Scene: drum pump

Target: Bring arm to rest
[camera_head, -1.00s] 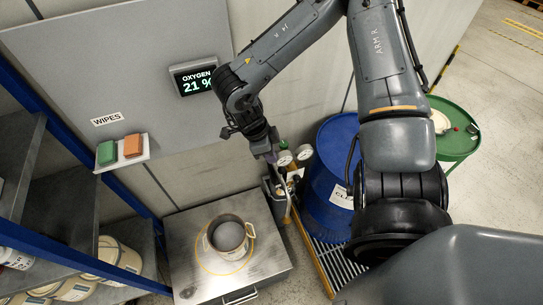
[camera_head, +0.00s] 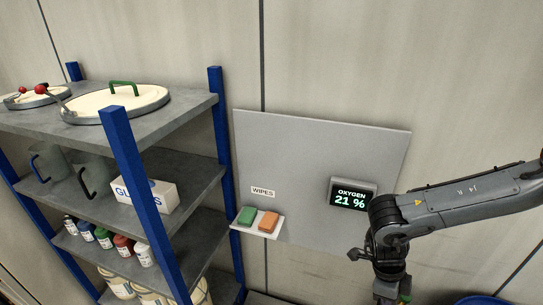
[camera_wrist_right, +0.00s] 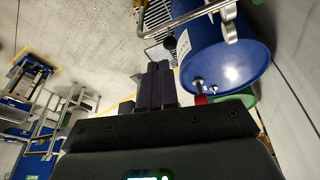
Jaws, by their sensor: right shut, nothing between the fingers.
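My right arm (camera_head: 470,195) comes in from the right in the head view, in front of the wall panel. Its wrist (camera_head: 388,262) hangs down near the bottom edge, where the fingers are cut off or hidden. In the right wrist view the right gripper (camera_wrist_right: 157,86) shows its two dark fingers together, shut with nothing between them. The blue drum (camera_wrist_right: 236,58) lies beyond and to the right of the fingers, apart from them. My left gripper is not in view.
An oxygen display (camera_head: 351,196) reading 21 % is close to my right wrist. A wipes tray (camera_head: 254,229) holds a green and an orange block. A blue-post shelf (camera_head: 190,115) with lids, jugs and bottles stands at left. Floor shows in the wrist view.

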